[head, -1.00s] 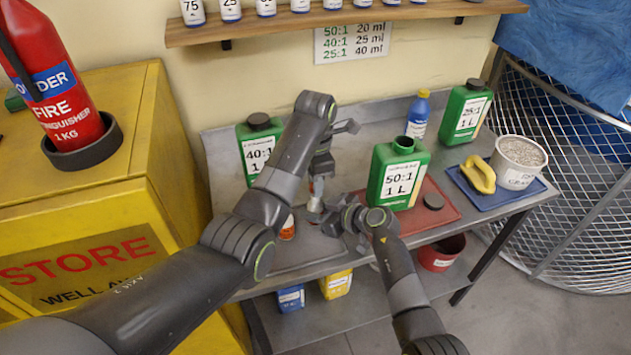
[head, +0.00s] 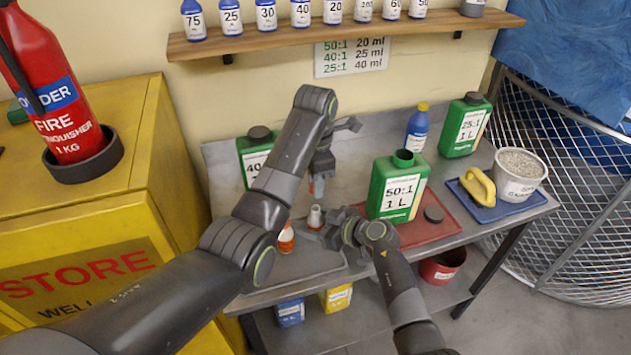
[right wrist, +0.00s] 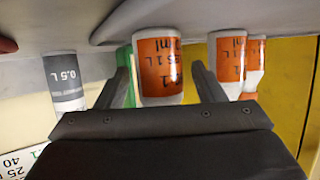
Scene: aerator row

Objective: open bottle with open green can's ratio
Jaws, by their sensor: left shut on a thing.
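The green can marked 50:1 1 L (head: 398,190) stands with its neck open on a red tray (head: 462,222). A dark cap (head: 434,214) lies beside it. My left gripper (head: 319,178) is shut on a small pale thing with an orange part, mostly hidden, above a small pale-topped bottle (head: 315,217). My right gripper (head: 338,228) is low beside that bottle. In the right wrist view its fingers (right wrist: 162,88) are open on both sides of an orange-labelled bottle (right wrist: 160,65), with gaps. Another orange-labelled bottle (right wrist: 228,65) stands to the right; its ratio is not readable.
Capped green cans marked 40:1 (head: 254,160) and 25:1 (head: 465,125) stand behind, with a blue bottle (head: 417,130). A blue tray (head: 512,210) holds a yellow-handled thing and a white tub (head: 518,178). A ratio sign (head: 352,56) hangs under the shelf (head: 340,36).

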